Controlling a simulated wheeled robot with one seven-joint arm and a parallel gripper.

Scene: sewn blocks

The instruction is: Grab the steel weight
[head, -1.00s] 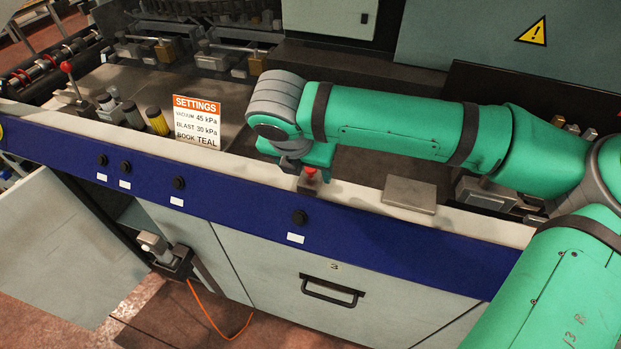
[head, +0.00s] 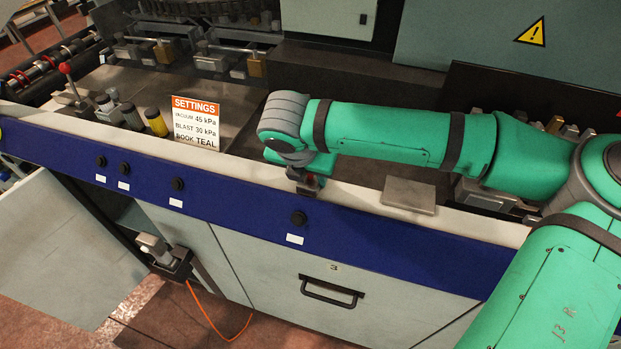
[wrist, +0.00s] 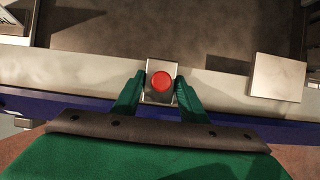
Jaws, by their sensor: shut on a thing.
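My gripper (wrist: 161,78) is shut on a small grey metal block with a round red top (wrist: 162,81). One green finger is on each side of the block in the wrist view. In the head view my gripper (head: 306,180) is low over the pale front ledge, and its wrist and fingers hide most of the block. A flat plain steel slab (head: 408,194) lies on the same ledge to the right, apart from the gripper. It also shows at the right in the wrist view (wrist: 277,77). I cannot tell from looks alone which of the two is the steel weight.
The pale ledge (head: 355,199) runs along the machine front above a blue panel with black knobs. Grey metal fittings (head: 487,192) are under my arm at the right.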

